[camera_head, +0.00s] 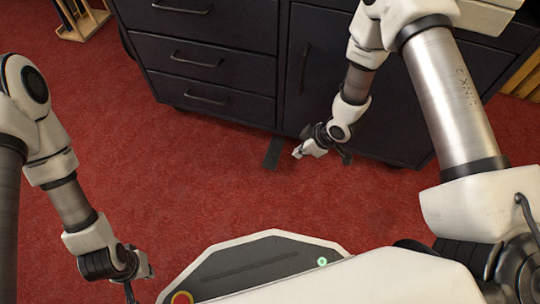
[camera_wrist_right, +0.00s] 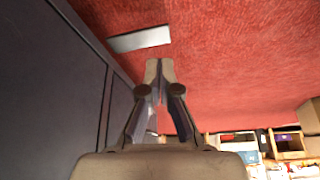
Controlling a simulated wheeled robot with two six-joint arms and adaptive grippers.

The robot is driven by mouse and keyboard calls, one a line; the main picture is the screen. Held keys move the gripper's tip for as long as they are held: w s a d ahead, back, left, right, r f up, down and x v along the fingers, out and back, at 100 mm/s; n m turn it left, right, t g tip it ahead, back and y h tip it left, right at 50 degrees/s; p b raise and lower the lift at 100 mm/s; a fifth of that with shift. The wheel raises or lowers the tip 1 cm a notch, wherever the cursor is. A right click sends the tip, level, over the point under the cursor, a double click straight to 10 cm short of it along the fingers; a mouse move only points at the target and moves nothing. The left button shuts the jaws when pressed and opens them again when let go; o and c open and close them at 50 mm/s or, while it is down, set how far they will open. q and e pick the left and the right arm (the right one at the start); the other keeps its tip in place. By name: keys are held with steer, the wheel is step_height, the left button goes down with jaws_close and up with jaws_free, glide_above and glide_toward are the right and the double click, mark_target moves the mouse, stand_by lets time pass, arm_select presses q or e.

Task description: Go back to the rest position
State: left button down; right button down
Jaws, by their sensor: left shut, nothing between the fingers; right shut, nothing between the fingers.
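My left gripper (camera_head: 134,284) hangs low over the red carpet at the lower left, with nothing seen in it. Its fingers are small and partly hidden in the head view. My right gripper (camera_head: 300,152) is low in front of the dark cabinet (camera_head: 215,60), close to its bottom edge. In the right wrist view my right gripper (camera_wrist_right: 160,70) has its two fingertips together and holds nothing. The cabinet's dark face (camera_wrist_right: 60,80) runs along the left of that view.
A pale flat piece (camera_wrist_right: 138,39) lies beyond the fingertips. A wooden rack (camera_head: 80,18) stands at the upper left. Shelves with boxes (camera_wrist_right: 265,145) show behind. Open red carpet (camera_head: 200,200) lies between my arms.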

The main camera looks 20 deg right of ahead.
stand_by(0.3)
steer(key=s+d+r+m+g+h+p, duration=0.15)
steer(key=s+r+m+p, duration=0.35)
steer(key=s, duration=0.6)
steer(key=s+d+r+m+g+h+p, duration=0.1)
steer(key=s+r+m+g+h+p, duration=0.15)
steer(key=s+p, duration=0.55)
step_height(320, 180, up, 39)
steer(key=s+d+m+p, duration=0.1)
steer(key=s+m+p, duration=0.1)
steer(key=p, duration=3.3)
steer(key=shift+s+f+t+p, duration=0.15)
steer(key=shift+f+t+p, duration=0.05)
steer(key=shift+t+p, duration=0.15)
steer(key=shift+m, duration=0.25)
